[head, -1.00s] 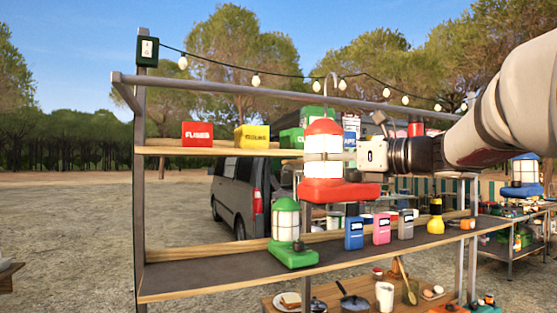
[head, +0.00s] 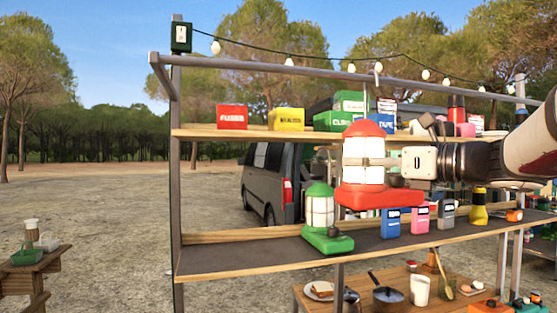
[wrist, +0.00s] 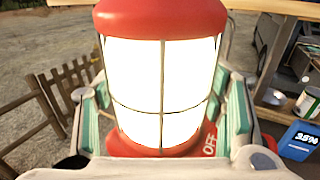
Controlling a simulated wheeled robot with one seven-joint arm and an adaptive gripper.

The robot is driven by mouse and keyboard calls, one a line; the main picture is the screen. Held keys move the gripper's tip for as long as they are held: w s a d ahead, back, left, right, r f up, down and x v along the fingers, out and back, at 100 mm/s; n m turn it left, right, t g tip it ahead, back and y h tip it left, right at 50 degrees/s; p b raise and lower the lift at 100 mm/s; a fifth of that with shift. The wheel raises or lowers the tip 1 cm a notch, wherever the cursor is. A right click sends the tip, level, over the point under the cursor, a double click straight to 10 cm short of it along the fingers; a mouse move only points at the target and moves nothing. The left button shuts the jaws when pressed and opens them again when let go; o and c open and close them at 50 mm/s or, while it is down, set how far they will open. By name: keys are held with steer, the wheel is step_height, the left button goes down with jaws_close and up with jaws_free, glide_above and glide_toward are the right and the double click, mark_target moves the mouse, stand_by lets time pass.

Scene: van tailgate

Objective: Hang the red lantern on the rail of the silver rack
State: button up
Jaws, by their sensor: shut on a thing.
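The red lantern (head: 365,197) hangs upright in my gripper (head: 385,161), in front of the silver rack's post. In the wrist view its lit white body (wrist: 160,85) fills the middle between the two teal finger pads, with "OFF" on its red base. The rail (head: 270,66) of the silver rack runs across the top, above the lantern. A small pale hook shape (head: 378,73) shows at the rail above the lantern. I cannot tell whether it belongs to the lantern or touches the rail.
A green lantern (head: 320,210) stands on the middle shelf left of the red one. Blue, pink and grey boxes stand to the right. Red, yellow and green boxes line the upper shelf (head: 270,133). String lights run above the rail. A low table (head: 35,268) stands far left.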

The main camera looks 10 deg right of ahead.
steer(key=o, duration=2)
steer(key=v, duration=1.2)
steer(key=s+a+f+n+g+h, duration=0.1)
steer(key=s+a+f+n+g, duration=0.3)
steer(key=a+f+n+g, duration=0.7)
steer(key=s+a+f+n+h, duration=0.2)
steer(key=s+f+n, duration=0.1)
steer(key=f+n, duration=0.2)
steer(key=s+a+f+n+h, duration=0.2)
steer(key=s+f+n+h, duration=0.1)
steer(key=f+n, duration=0.3)
steer(key=s+a+f+n+h, duration=0.2)
steer(key=f+n, duration=0.3)
steer(key=n, duration=0.3)
steer(key=shift+s+a+f+t+h, duration=0.2)
steer(key=shift+s+a, duration=0.1)
steer(key=shift+s, duration=0.1)
steer(key=shift+s+a+f+t+h, duration=0.1)
steer(key=shift+s+a+h, duration=0.15)
steer(key=shift+s, duration=0.15)
